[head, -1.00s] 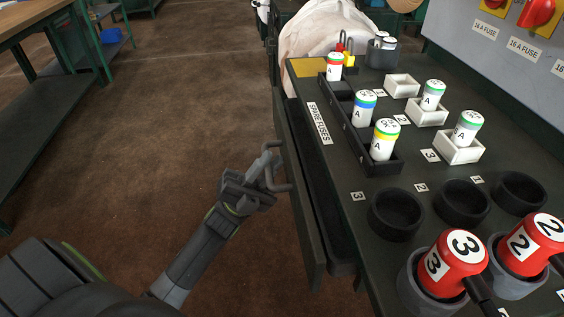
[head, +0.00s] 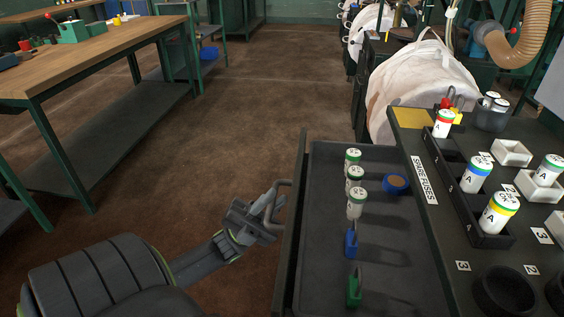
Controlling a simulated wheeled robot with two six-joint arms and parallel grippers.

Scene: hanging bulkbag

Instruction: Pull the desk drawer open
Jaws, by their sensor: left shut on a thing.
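The desk drawer (head: 326,225) stands pulled well out from the left side of the dark desk (head: 444,222), and its inside shows. Its front panel (head: 292,230) carries a grey bar handle (head: 280,184). My left gripper (head: 268,210) is shut on the handle, outside the drawer front. In the drawer are several white fuses with green tops (head: 355,203), a blue roll (head: 396,183), a blue padlock (head: 351,242) and a green padlock (head: 354,288). My right gripper is not in view.
On the desk top stand fuses in a black rack (head: 484,238), white trays (head: 511,153) and dark round holders (head: 503,291). A white bulk bag (head: 415,85) is behind the desk. A wooden workbench (head: 95,55) stands at the left; brown floor lies free between.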

